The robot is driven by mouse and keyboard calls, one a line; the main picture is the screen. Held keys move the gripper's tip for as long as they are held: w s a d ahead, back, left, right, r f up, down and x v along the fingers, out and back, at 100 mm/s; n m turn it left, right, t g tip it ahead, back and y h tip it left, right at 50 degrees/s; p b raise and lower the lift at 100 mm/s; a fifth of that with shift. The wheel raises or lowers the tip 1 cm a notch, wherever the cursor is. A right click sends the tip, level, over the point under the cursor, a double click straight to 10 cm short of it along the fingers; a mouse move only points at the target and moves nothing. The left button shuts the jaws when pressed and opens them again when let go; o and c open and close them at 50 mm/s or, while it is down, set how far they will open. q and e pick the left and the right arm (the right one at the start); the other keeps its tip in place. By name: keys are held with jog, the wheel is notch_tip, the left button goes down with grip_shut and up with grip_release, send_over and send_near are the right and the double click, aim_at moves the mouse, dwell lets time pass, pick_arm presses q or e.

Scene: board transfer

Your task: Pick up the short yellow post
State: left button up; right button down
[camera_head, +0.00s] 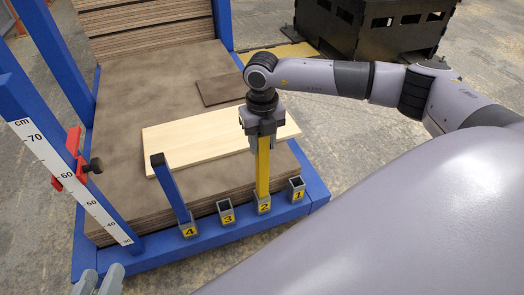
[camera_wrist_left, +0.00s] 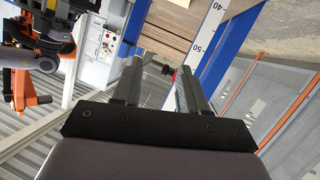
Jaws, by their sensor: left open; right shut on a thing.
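The yellow post (camera_head: 263,165) stands upright at socket 2 (camera_head: 262,206) on the front edge of the blue frame. Its lower end meets the socket; how deep it sits I cannot tell. My right gripper (camera_head: 262,128) points down and is shut on the post's top end, which its fingers hide. My left gripper (camera_head: 97,281) shows only its fingertips at the bottom left, far from the post. In the left wrist view my left gripper (camera_wrist_left: 158,76) is open with nothing between its fingers.
A blue post (camera_head: 171,188) leans in socket 4 (camera_head: 188,230). Sockets 3 (camera_head: 227,215) and 1 (camera_head: 297,190) are empty. A pale board (camera_head: 200,143) lies on the brown board stack (camera_head: 125,110). A ruler upright (camera_head: 75,185) with a red clamp (camera_head: 70,172) stands left.

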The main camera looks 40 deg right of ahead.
notch_tip(320, 180, up, 8)
jog(key=p, duration=0.3)
jog(key=shift+w+r, duration=0.1)
pick_arm(q)
jog(key=p, duration=0.1)
jog(key=a+r+g+y+p, duration=0.1)
jog(key=p, duration=0.1)
jog(key=shift+s+a, duration=0.2)
pick_arm(e)
notch_tip(320, 180, up, 12)
jog(key=shift+f, duration=0.2)
pick_arm(q)
jog(key=shift+r, duration=0.15)
jog(key=shift+p, duration=0.3)
